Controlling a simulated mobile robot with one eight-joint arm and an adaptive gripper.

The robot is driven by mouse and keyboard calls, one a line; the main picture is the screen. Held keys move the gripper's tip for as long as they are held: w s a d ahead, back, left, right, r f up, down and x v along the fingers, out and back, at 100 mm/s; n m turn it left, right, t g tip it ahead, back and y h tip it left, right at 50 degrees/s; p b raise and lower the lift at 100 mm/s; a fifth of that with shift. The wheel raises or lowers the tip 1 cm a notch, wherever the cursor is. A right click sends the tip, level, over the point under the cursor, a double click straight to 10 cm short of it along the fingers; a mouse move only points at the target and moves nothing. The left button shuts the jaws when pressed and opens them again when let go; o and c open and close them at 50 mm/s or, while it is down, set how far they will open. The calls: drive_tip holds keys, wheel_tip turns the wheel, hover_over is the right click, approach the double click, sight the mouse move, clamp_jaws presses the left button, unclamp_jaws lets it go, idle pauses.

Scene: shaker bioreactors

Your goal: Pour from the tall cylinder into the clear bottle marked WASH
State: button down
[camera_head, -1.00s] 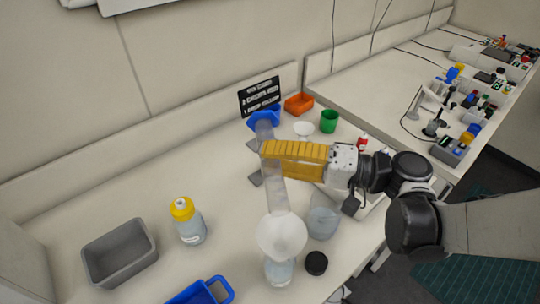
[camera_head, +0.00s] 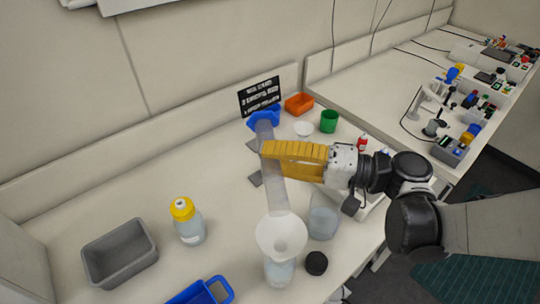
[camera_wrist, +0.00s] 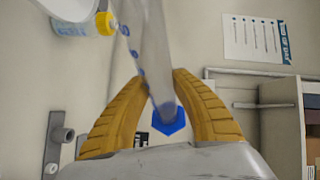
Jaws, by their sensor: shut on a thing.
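My gripper (camera_head: 268,158) is shut on the tall clear cylinder (camera_head: 274,194), which is steeply tipped. Its blue base (camera_head: 264,116) is at the far, raised end, also seen in the wrist view (camera_wrist: 168,124). Its mouth is at or just above a white funnel (camera_head: 282,237); I cannot tell whether they touch. The funnel sits in the neck of a clear bottle (camera_head: 279,272) near the table's front edge. No marking on that bottle is legible. Liquid flow cannot be made out. In the wrist view the cylinder (camera_wrist: 154,45) runs between my yellow fingers.
A clear beaker (camera_head: 323,221) and black cap (camera_head: 316,263) stand close right of the funnel. A yellow-capped bottle (camera_head: 187,222), grey bin (camera_head: 118,254) and blue tray (camera_head: 200,293) are left. A green cup (camera_head: 328,121) and orange tray (camera_head: 298,104) are behind. The left middle table is clear.

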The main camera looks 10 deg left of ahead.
idle(0.3)
drive_tip(key=shift+w+a+r+m+h+p, duration=0.1)
drive_tip(key=shift+w+r+m+h+p, duration=0.1)
drive_tip(key=shift+m+h+p, duration=0.35)
drive_tip(key=shift+w+f+m+g+h+b, duration=0.15)
drive_tip(key=shift+f+m+g+h, duration=0.15)
drive_tip(key=shift+f+m, duration=0.6)
drive_tip(key=shift+f+m+g+h+b, duration=0.15)
drive_tip(key=shift+f+m+g+h, duration=0.15)
drive_tip(key=shift+f+m, duration=0.55)
drive_tip(key=shift+r, duration=0.2)
drive_tip(key=shift+w+a+r+m+p, duration=0.15)
drive_tip(key=shift+w+r+m+p, duration=0.2)
drive_tip(key=shift+p, duration=0.15)
drive_tip(key=shift+w+a+r+m+g+h+p, duration=0.2)
drive_tip(key=shift+w+r+m+g+h+p, duration=0.1)
drive_tip(key=shift+w+m+h+p, duration=0.15)
drive_tip(key=s+d+f+m+g+h+b, duration=0.2)
drive_tip(key=s+f+m+g+b, duration=0.3)
drive_tip(key=f+m, duration=0.3)
drive_tip(key=shift+s+d+g+b, duration=0.2)
drive_tip(key=shift+s+g+b, duration=0.1)
drive_tip(key=shift+s+b, duration=0.45)
